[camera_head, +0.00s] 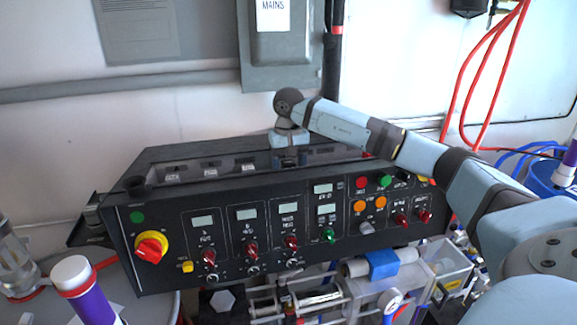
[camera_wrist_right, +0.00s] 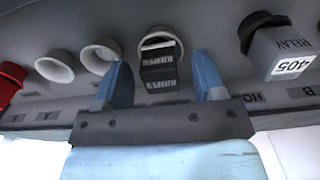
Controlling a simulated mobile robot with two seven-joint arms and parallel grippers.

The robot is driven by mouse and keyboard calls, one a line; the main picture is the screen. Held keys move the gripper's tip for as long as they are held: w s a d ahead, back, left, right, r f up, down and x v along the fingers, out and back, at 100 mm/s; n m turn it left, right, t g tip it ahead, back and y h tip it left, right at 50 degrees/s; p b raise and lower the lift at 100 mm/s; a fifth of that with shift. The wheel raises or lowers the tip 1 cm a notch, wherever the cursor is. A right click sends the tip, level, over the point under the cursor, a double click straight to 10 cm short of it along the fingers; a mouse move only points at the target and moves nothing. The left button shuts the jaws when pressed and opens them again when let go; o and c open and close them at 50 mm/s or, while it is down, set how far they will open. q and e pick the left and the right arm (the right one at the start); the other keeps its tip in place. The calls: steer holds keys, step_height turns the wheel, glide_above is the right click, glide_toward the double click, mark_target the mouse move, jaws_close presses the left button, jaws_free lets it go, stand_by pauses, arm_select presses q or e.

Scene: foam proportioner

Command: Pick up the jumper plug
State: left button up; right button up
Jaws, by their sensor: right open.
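In the right wrist view, a small dark block with pale striped lettering (camera_wrist_right: 159,66) sits in a round white socket; it appears to be the jumper plug, though its lettering is unreadable. My right gripper (camera_wrist_right: 205,72) is open, with one blue finger on each side of this block. I cannot tell whether the fingers touch it. In the head view my right gripper (camera_head: 290,141) is over the recessed top of the black control panel (camera_head: 165,220), its fingers mostly hidden. The plug cannot be made out there. My left gripper is not in view.
In the right wrist view, a grey relay block marked 405 (camera_wrist_right: 282,50) stands close right of the gripper. Empty white round sockets (camera_wrist_right: 54,66) and a red part (camera_wrist_right: 10,82) are to the left. In the head view, a grey mains box (camera_head: 280,60) hangs behind the panel.

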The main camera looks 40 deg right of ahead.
steer(key=shift+f, duration=0.6)
steer(key=c, duration=1)
step_height(320, 180, up, 12)
steer(key=b, duration=0.2)
step_height(320, 180, up, 9)
steer(key=p, duration=0.2)
glide_above(288, 161)
step_height(288, 161, up, 4)
steer(key=p, duration=0.3)
steer(key=shift+s+p, duration=0.15)
steer(key=shift+p, duration=0.2)
